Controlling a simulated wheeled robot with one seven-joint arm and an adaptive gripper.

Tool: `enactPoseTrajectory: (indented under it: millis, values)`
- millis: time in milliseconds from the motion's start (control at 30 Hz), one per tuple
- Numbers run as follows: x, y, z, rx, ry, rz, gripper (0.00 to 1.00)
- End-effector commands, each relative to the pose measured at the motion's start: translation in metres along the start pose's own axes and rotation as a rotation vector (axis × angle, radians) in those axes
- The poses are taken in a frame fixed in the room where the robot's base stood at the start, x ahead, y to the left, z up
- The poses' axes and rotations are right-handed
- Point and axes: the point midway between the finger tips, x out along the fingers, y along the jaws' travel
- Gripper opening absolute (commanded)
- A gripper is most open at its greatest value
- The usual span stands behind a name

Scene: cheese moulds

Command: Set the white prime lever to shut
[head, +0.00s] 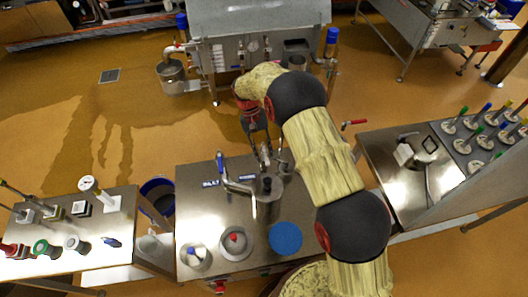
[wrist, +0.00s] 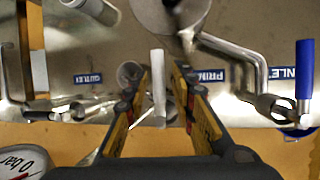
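The white prime lever (wrist: 158,78) stands upright in the wrist view, beside the blue PRIME label (wrist: 208,76). My gripper (wrist: 164,88) is open, with one yellow-padded finger on each side of the lever; gaps show, and I cannot tell whether either finger touches it. In the head view my gripper (head: 264,150) reaches down over the back edge of the steel pump table (head: 195,215), and the white lever cannot be made out there.
A blue lever (wrist: 304,70) stands at the inlet, right in the wrist view; it also shows in the head view (head: 220,163). Steel pipes (wrist: 240,60) and a round pump body lie close to my fingers. A gauge (wrist: 25,163) is at lower left.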

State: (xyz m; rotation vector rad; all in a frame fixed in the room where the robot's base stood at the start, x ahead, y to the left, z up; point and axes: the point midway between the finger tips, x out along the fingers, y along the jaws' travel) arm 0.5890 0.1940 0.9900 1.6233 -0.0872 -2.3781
Motion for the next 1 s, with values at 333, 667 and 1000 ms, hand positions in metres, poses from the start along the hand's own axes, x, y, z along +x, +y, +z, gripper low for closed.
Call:
enactPoseTrajectory:
  millis: [333,667,1000]
  values:
    - [0.001,0.001,0.0,0.0,-0.002,0.001,0.32]
    - [-0.039,0.0,-0.001,-0.001,0.002,0.0,0.32]
    - [-0.101,0.0,-0.001,-0.001,0.0,0.001,0.32]
